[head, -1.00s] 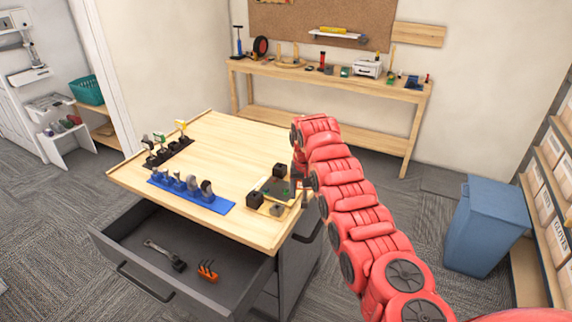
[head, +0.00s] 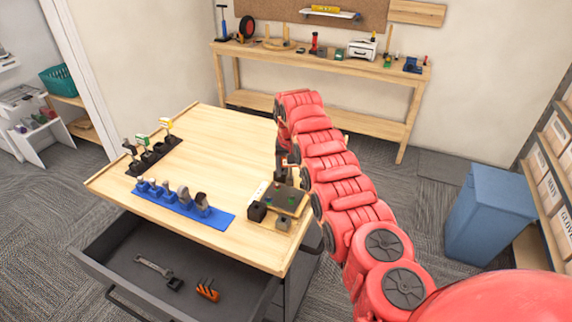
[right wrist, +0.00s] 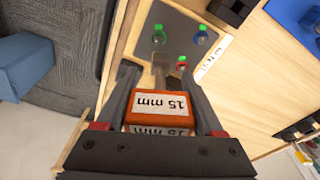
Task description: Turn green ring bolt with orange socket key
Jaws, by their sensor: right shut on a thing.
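My right gripper (right wrist: 160,110) is shut on the orange socket key (right wrist: 160,126), whose block reads "15 mm". In the right wrist view its grey shaft points away toward a dark plate (right wrist: 205,65). The green ring bolt (right wrist: 157,28) is at the shaft's far end, in line with it. I cannot tell whether they touch. A blue-ringed bolt (right wrist: 202,38) and a red-ringed bolt (right wrist: 181,62) stand to the right.
The wooden table (head: 215,140) also bears a black rack (head: 155,157) of keys and a blue rack (head: 190,205) of grey pieces. Its open drawer (head: 125,250) holds a wrench (head: 155,266) and an orange holder (head: 208,290). The table's far middle is clear. A blue bin (head: 488,215) stands right.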

